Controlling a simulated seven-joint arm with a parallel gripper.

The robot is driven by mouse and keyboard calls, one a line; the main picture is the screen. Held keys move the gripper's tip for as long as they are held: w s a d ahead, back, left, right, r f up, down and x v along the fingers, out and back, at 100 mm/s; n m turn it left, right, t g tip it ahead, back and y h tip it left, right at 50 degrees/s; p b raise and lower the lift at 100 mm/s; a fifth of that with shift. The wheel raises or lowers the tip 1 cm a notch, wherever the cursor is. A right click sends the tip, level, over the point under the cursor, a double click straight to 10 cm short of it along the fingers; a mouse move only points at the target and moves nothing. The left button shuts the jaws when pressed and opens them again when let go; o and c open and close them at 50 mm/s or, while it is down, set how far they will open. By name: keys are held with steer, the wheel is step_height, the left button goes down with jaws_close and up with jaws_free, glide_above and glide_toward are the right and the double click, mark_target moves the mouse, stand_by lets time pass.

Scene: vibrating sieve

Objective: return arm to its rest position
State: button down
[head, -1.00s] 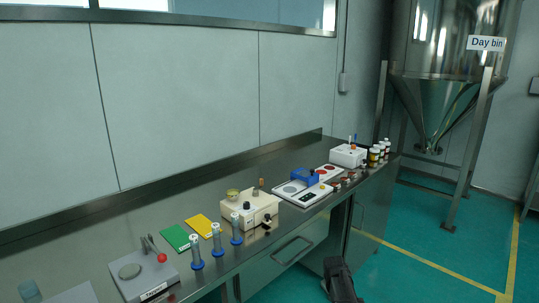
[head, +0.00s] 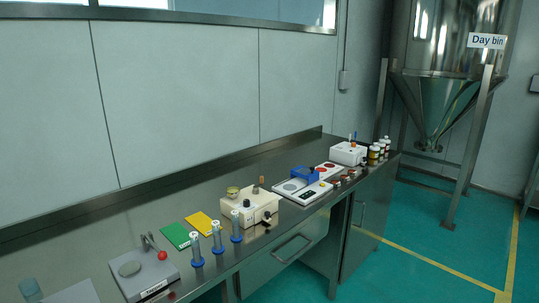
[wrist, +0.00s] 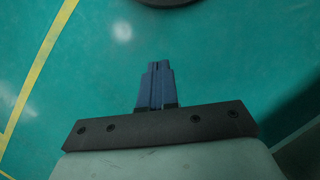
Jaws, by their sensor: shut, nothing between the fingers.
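My gripper (wrist: 157,68) shows in the wrist view. Its dark blue fingers are together, with nothing between them, and they hang over the green floor, clear of the bench. No part of my arm shows in the head view now. The cream sieve machine (head: 250,207) stands on the steel bench, with a round brass-coloured piece (head: 232,192) on its top.
The steel bench (head: 130,215) runs along the wall. It bears blue-based cylinders (head: 217,238), green (head: 176,236) and yellow (head: 199,224) cards, a grey device with a red knob (head: 147,272), a white tray (head: 310,196) and a white box (head: 348,153). Open floor (head: 400,275) lies to the right.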

steer(key=s+a+f+m+g, duration=0.1)
steer(key=s+g, duration=0.1)
steer(key=s, duration=1.3)
steer(key=shift+s+a+m+g, duration=0.15)
steer(key=shift+a+m+g, duration=0.15)
steer(key=shift+g, duration=0.1)
